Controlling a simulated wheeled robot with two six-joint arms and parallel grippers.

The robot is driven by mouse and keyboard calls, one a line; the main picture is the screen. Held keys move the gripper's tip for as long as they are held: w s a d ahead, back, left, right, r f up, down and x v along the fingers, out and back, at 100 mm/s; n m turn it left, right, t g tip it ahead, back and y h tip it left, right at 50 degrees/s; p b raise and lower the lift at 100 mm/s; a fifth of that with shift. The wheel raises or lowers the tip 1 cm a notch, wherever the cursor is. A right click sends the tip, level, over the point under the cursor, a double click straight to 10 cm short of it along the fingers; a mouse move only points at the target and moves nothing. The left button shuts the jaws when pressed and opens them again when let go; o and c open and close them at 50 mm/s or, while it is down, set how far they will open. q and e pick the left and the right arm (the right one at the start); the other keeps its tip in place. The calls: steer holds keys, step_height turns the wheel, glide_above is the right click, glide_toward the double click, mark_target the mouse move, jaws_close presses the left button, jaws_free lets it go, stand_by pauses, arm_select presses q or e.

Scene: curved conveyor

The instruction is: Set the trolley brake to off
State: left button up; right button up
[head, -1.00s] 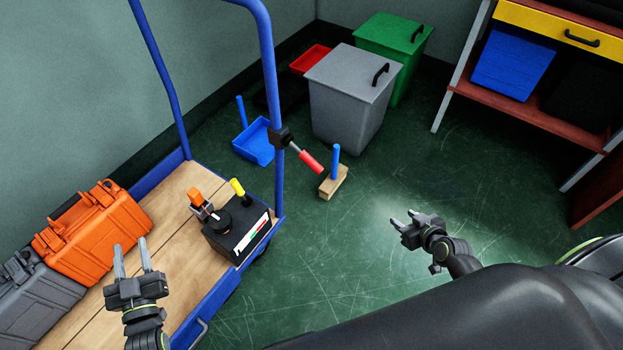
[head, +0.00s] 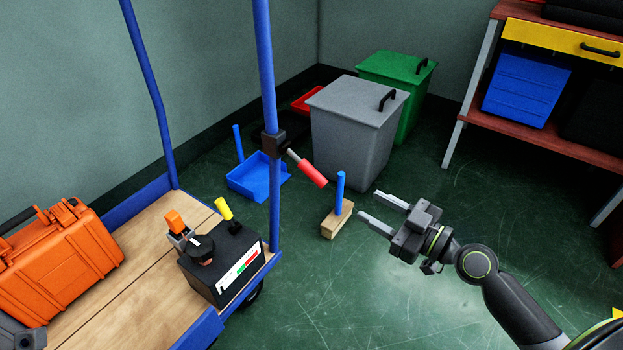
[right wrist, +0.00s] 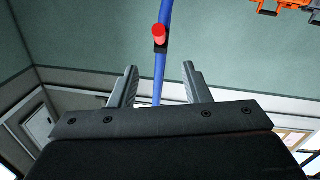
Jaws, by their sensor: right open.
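The blue-framed trolley (head: 197,331) stands at left. A lever with a red grip (head: 312,172) sticks out from a black clamp (head: 274,145) on its upright and slopes down to the right. A black box (head: 222,264) on the deck carries a yellow-tipped lever (head: 224,208), an orange-tipped lever (head: 176,222), a black knob and a red-green-white label. I cannot tell which control is the brake. My right gripper (head: 370,206) is open and empty, right of and below the red grip, apart from it. In the right wrist view the red grip (right wrist: 159,35) shows beyond the open fingers (right wrist: 159,68).
A wooden block with a blue peg (head: 338,219) stands on the floor near my right gripper. Grey (head: 353,130) and green (head: 420,95) bins, a blue dustpan (head: 258,178) and a workbench (head: 560,145) lie behind. An orange case (head: 58,258) sits on the deck.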

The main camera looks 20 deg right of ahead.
mark_target(322, 179)
steer(key=x, duration=1.7)
steer(key=shift+d, duration=0.1)
jaws_close()
